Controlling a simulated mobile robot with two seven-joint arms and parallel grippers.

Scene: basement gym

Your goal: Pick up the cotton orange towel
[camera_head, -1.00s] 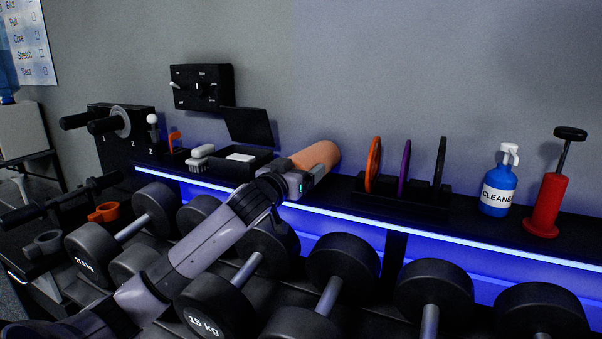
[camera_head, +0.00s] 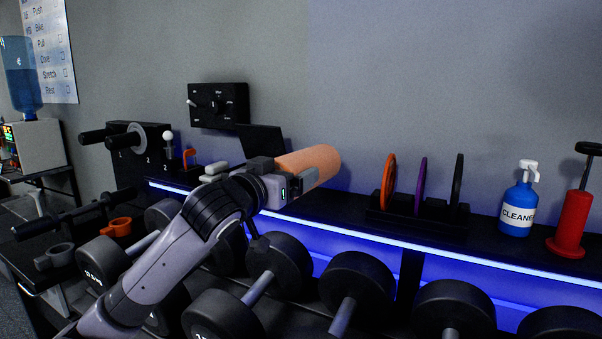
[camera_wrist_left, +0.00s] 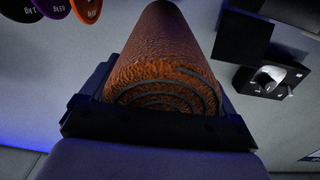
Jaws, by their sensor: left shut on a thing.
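The orange towel (camera_head: 312,163) is a rolled cylinder lying at an angle over the back shelf in the head view. In the left wrist view the rolled towel (camera_wrist_left: 165,60) fills the middle, its spiral end facing the camera. My left gripper (camera_head: 300,180) is shut on the near end of the towel, with a finger on each side of the roll in the wrist view (camera_wrist_left: 160,115). Whether the towel touches the shelf is hard to tell. My right gripper is not in view.
Weight plates in a rack (camera_head: 418,205), a blue cleaner bottle (camera_head: 518,205) and a red pump (camera_head: 572,222) stand to the right on the shelf. Dumbbells (camera_head: 355,285) fill the rack below.

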